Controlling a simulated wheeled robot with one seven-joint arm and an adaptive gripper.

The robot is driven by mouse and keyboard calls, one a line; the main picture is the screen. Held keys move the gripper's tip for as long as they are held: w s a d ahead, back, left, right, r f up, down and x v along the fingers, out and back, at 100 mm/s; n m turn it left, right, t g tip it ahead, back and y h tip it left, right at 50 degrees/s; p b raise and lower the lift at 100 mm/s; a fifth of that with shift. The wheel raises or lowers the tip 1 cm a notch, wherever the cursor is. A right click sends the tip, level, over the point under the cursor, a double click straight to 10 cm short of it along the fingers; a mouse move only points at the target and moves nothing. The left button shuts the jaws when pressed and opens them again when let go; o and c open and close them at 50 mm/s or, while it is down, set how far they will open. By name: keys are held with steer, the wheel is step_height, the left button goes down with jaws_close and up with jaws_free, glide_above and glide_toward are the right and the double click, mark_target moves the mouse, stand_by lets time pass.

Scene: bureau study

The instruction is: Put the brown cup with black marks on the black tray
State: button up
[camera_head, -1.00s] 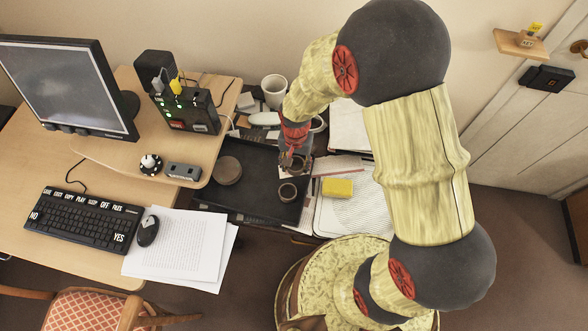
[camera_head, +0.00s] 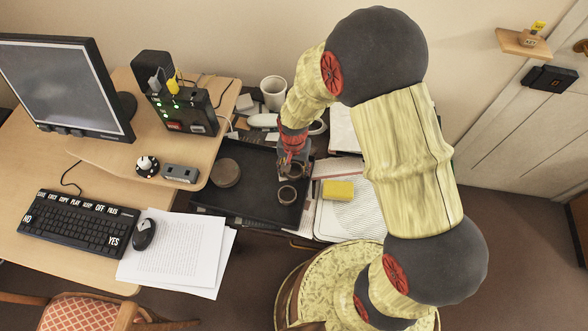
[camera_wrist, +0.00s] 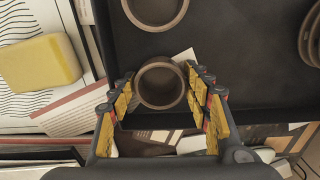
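The black tray (camera_head: 240,207) lies beside the desk, and its bare surface shows in the wrist view (camera_wrist: 235,70). My gripper (camera_head: 295,165) is over its right rear part. In the wrist view, my gripper (camera_wrist: 160,82) has a finger on each side of a round brown cup (camera_wrist: 161,106), seen from above; the fingers look very close to its sides, but contact is unclear. A second brown cup (camera_head: 287,195) stands on the tray just in front; it also shows at the top of the wrist view (camera_wrist: 155,24). Black marks are not clear on either cup.
A stack of round brown dishes (camera_head: 226,172) sits at the tray's left. A yellow sponge (camera_head: 338,190) lies on papers to the right. A white mug (camera_head: 273,93) stands behind. The desk with a black device (camera_head: 184,112) borders the left. The tray's middle is clear.

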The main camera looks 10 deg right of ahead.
step_height(320, 180, up, 12)
steer(key=r+p, duration=0.1)
steer(key=p, duration=0.4)
step_height(320, 180, up, 16)
steer(key=n+t, duration=0.2)
glide_above(294, 173)
steer(key=s+d, duration=0.4)
steer(key=s+d+r+n+t, duration=0.3)
steer(key=s+d+r, duration=0.1)
steer(key=s+r, duration=0.8)
steer(key=shift+s+d+r+t, duration=0.15)
steer(key=shift+s+d+t, duration=0.15)
steer(key=shift+s, duration=0.15)
